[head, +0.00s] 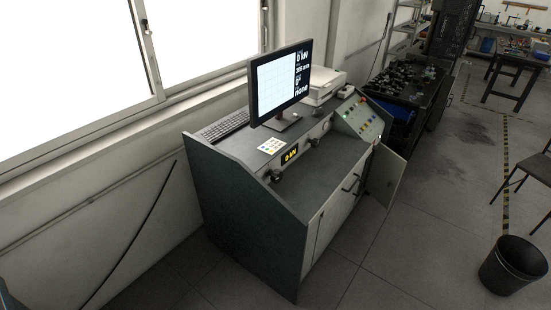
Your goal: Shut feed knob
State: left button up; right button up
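A grey-green control console (240,222) stands by the wall under the window. A monitor (278,83) on top reads 0 kN. Neither of my grippers is in view.
A panel with coloured buttons (359,119) is at the console's right end. A cabinet door (385,174) hangs open below it. A black bin (513,266) and a chair (528,179) stand at the right. The floor before the console is clear.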

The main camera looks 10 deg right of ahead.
aim_at(277, 174)
jog(key=i+l, duration=0.15)
jog(key=l, duration=0.25)
jog(key=i+l, duration=0.2)
jog(key=l, duration=0.15)
jog(key=i+l+u, duration=0.1)
jog(key=l, duration=0.3)
jog(key=i+l, duration=0.4)
jog(key=l, duration=0.35)
jog(key=i+l, duration=0.15)
jog(key=l, duration=0.25)
jog(key=i+l+u, duration=0.1)
jog(key=l, duration=0.3)
jog(key=i, duration=0.05)
